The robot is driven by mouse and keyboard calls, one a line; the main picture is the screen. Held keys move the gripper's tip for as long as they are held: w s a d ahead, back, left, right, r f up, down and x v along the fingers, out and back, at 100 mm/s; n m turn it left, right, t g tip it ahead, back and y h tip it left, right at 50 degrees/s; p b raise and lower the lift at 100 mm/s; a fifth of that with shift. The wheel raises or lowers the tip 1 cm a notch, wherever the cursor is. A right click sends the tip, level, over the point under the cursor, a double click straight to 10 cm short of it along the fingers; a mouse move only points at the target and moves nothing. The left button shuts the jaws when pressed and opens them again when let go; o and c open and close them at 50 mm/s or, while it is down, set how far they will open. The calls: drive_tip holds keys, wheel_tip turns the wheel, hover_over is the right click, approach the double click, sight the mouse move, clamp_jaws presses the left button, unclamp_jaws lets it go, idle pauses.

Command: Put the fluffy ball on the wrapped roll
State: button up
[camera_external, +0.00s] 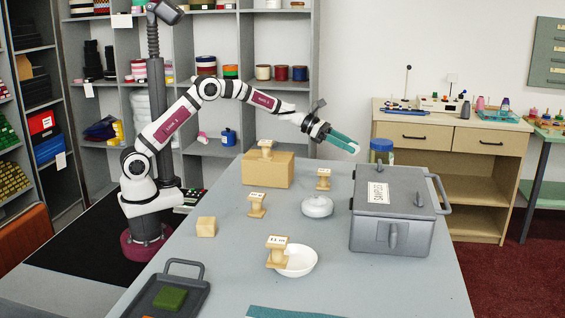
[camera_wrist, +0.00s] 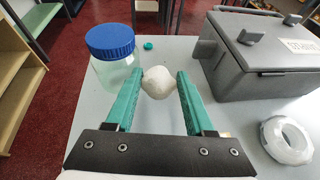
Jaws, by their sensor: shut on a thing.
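My gripper (camera_external: 345,144) is raised over the far part of the counter, left of the blue-lidded jar. In the wrist view its green fingers (camera_wrist: 157,77) are closed on the fluffy ball (camera_wrist: 157,84), an off-white, slightly lumpy ball held between the fingertips. In the outside view only a small pale bit of the ball shows at the fingertips. The wrapped roll (camera_external: 317,206) is a whitish, shiny ring lying flat on the counter, left of the grey box. It also shows at the right of the wrist view (camera_wrist: 287,140), apart from the gripper. Nothing is seen on it.
A large grey lidded box (camera_external: 393,225) stands right of the roll. A clear jar with a blue lid (camera_wrist: 112,42) stands near the gripper. Wooden card holders (camera_external: 323,180), a cardboard box (camera_external: 268,170), a white bowl (camera_external: 299,262) and a dark tray (camera_external: 190,300) occupy the counter.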

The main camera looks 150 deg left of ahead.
wheel_tip(320, 180, up, 2)
drive_tip(key=w+d+r+m+h, duration=0.1)
drive_tip(key=w+d+r, duration=0.2)
drive_tip(key=w+d, duration=0.4)
drive_tip(key=w+d+r, duration=0.2)
drive_tip(key=w+d, duration=0.3)
drive_tip(key=d, duration=0.3)
drive_tip(key=w+d+m+t+h, duration=0.2)
drive_tip(key=w+d, duration=0.1)
drive_tip(key=d, duration=1.5)
hover_over(313, 200)
wheel_tip(313, 200, down, 7)
drive_tip(key=shift+d, duration=0.1)
drive_tip(key=shift+g, duration=0.3)
drive_tip(key=f, duration=0.4)
drive_tip(key=shift+s+a, duration=0.1)
drive_tip(key=shift+a, duration=0.1)
drive_tip(key=shift+f, duration=0.2)
